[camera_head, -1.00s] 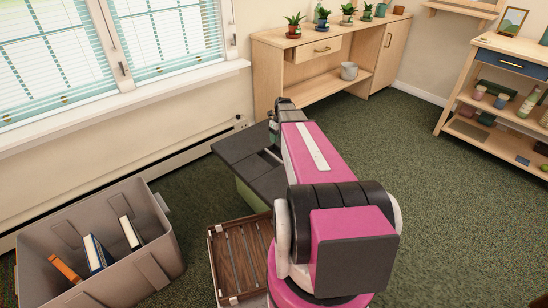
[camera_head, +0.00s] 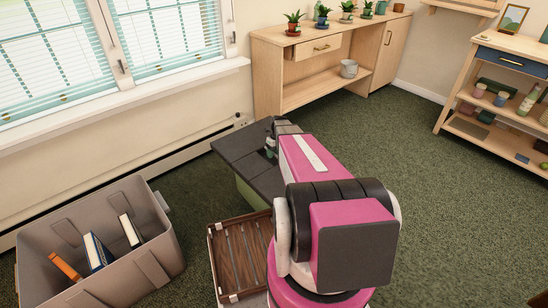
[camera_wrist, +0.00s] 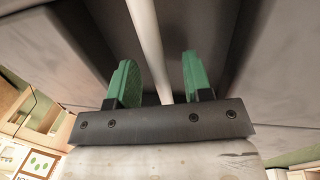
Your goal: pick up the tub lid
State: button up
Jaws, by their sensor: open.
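The dark grey panelled slab (camera_head: 232,150), which looks like the tub lid, lies flat on a green support left of my arm in the head view. My arm hides its right part. My gripper (camera_head: 270,148) is over its far right side, fingers pointing down. In the wrist view my gripper (camera_wrist: 158,58) is open, with green fingers apart. A pale bar (camera_wrist: 148,35) runs between them, with grey panel surfaces (camera_wrist: 70,50) around it. I cannot tell whether the fingers touch anything.
A grey open tub (camera_head: 150,268) with several books stands at the lower left. A slatted wooden crate (camera_head: 212,262) is beside my base. A wooden cabinet (camera_head: 275,72) with plants stands at the back, shelves (camera_head: 470,85) at the right. Green carpet (camera_head: 440,200) is clear to the right.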

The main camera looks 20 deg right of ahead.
grip_shut()
